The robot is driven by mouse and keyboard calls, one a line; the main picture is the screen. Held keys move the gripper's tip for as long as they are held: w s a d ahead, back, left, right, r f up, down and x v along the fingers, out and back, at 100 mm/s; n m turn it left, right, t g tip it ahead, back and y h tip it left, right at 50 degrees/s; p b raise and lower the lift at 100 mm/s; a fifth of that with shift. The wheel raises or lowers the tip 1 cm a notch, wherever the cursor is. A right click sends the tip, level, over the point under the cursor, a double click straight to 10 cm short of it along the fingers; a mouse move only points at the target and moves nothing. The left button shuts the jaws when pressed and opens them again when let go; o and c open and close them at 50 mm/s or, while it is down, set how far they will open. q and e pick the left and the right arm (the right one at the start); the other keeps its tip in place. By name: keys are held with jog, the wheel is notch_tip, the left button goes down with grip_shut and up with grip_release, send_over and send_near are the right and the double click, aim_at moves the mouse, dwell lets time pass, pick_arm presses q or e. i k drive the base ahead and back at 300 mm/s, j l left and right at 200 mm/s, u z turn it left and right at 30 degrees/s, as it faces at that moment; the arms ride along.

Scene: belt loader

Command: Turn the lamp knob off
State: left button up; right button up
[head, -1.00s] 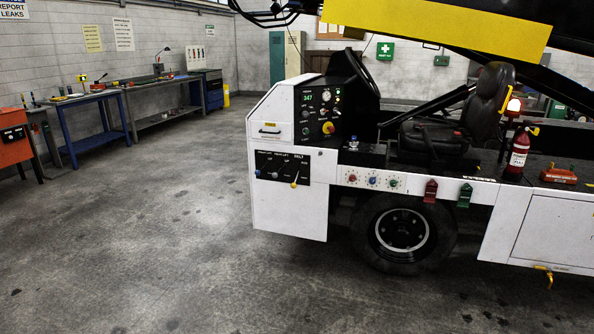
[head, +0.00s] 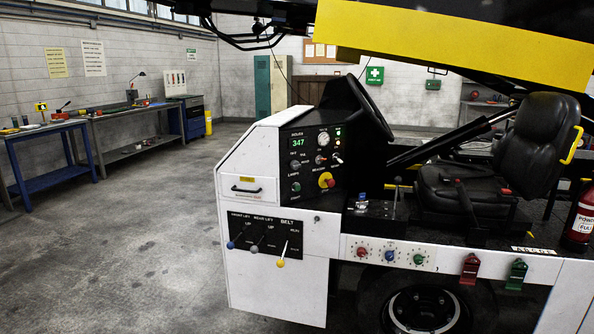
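The loader's black control panel (head: 315,165) is in the middle of the head view. It carries a green "347" hours display, a gauge and several small knobs. What looks like the lamp knob (head: 296,187) is at the panel's lower left, below a small label that seems to read "LAMPS". Its setting is too small to read. Another knob (head: 295,164) sits just above that label. A red and yellow stop button (head: 326,180) is to the right. Neither of my grippers is in view, and nothing touches the panel.
Below is a lever panel (head: 264,239) with blue, grey and yellow knobs. A steering wheel (head: 371,108) and black seat (head: 480,165) are right of the panel. A yellow-edged boom (head: 455,45) hangs overhead. Workbenches (head: 140,120) line the left wall. The floor on the left is clear.

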aim_at(295, 165)
jog(key=i+l+z, duration=0.1)
jog(key=i+l, duration=0.15)
jog(key=i, duration=0.25)
jog(key=i+l, duration=0.25)
jog(key=i, duration=0.3)
jog(key=z, duration=0.05)
